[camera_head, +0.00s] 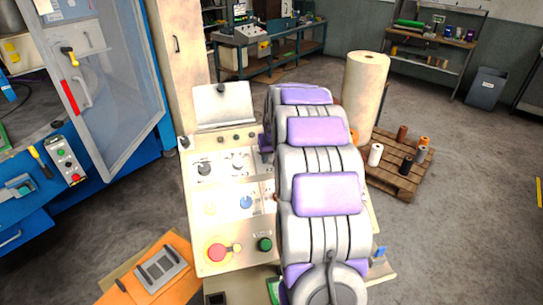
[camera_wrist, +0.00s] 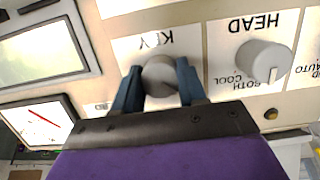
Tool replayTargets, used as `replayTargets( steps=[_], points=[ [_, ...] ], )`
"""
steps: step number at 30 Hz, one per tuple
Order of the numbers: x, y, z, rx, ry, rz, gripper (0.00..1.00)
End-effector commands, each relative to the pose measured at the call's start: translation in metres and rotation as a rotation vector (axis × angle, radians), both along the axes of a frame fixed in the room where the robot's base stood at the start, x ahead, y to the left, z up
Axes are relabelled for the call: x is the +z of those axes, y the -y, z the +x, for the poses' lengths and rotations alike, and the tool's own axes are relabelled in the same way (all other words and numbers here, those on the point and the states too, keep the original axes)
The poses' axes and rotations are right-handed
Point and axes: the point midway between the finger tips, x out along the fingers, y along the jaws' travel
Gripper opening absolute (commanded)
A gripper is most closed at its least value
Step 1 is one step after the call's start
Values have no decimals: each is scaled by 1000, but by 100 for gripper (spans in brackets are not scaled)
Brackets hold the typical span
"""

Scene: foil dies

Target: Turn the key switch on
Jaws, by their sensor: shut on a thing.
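In the wrist view the switch labelled KEY (camera_wrist: 160,80) is a round grey knob on a white plate, with its label upside down. My gripper (camera_wrist: 159,72) has its two dark blue fingers on either side of the knob, shut on it. The knob's face is partly covered, so I cannot tell which way it points. In the head view the cream control panel (camera_head: 190,215) stands in front of me. My arm covers its right part and hides the gripper and the key switch there.
A grey HEAD selector knob (camera_wrist: 262,58) sits close beside the key switch. The panel also has a red button (camera_head: 216,252) and a blue button (camera_head: 246,202). A pallet (camera_head: 398,178) stands behind right.

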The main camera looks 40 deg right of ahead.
Motion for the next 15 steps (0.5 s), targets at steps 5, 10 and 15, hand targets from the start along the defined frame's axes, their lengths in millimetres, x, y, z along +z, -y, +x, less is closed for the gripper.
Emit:
replayTargets(
  steps=[5,10,15],
  points=[
    [2,1,0,-30,10,18,11],
    [2,1,0,-101,29,63,11],
    [3,1,0,-213,61,137,11]
  ],
)
